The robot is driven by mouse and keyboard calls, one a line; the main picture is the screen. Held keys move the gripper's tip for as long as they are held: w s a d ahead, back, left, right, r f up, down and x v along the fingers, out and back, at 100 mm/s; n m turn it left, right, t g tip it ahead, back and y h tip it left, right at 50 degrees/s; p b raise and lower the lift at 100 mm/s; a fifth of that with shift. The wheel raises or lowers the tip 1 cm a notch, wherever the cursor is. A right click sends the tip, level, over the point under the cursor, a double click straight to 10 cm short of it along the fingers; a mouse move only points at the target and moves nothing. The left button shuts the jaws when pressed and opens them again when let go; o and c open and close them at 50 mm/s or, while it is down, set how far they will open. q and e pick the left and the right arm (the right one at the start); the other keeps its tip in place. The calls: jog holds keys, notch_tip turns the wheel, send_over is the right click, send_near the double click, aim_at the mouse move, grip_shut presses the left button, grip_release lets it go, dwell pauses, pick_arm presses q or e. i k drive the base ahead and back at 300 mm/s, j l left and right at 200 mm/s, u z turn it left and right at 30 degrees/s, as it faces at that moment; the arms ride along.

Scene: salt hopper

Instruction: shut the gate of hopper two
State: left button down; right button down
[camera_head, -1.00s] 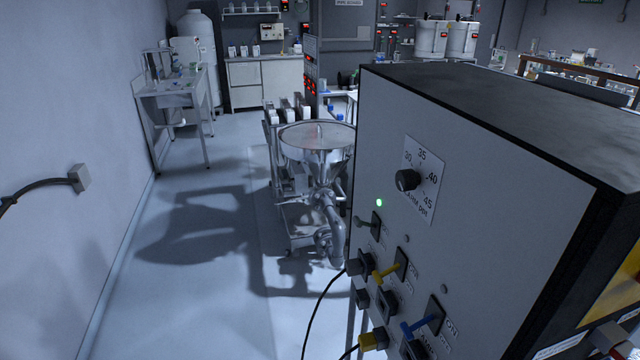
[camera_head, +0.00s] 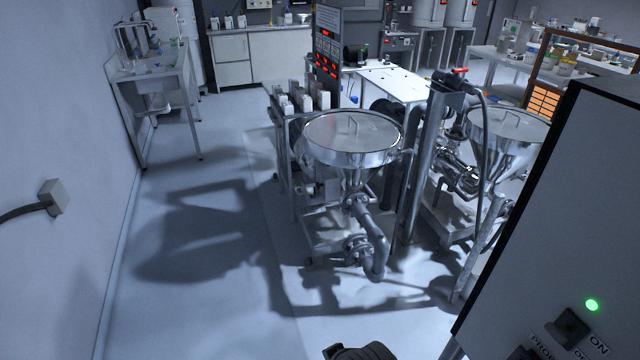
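Two steel hoppers stand on the floor ahead. The nearer hopper (camera_head: 335,158) has a round lid with a handle, a cone below and a curved pipe (camera_head: 372,232) at its base. The other hopper (camera_head: 498,148) stands to the right, partly hidden by a steel post and the grey cabinet. No number is readable on either hopper, so I cannot tell which is hopper two. Fittings show under both cones, but I cannot make out a gate or its position. Neither of my grippers can be made out. A dark rounded part, possibly mine, shows at the bottom edge.
A grey control cabinet (camera_head: 560,215) with a green light (camera_head: 591,305) blocks the right side. A steel post (camera_head: 416,165) stands between the hoppers. A bench (camera_head: 158,75) stands by the left wall. The floor (camera_head: 215,300) at left front is clear.

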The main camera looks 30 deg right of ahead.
aim_at(309, 191)
jog(key=i+l+z, duration=0.2)
jog(key=i+z, duration=0.25)
jog(key=i, duration=0.2)
jog(key=i+z, duration=0.4)
jog(key=i, duration=0.25)
jog(key=i+l, duration=0.15)
jog(key=i, duration=0.15)
jog(key=i+l+z, duration=0.3)
jog(key=i, duration=0.2)
jog(key=i+z, duration=0.2)
jog(key=i, duration=0.2)
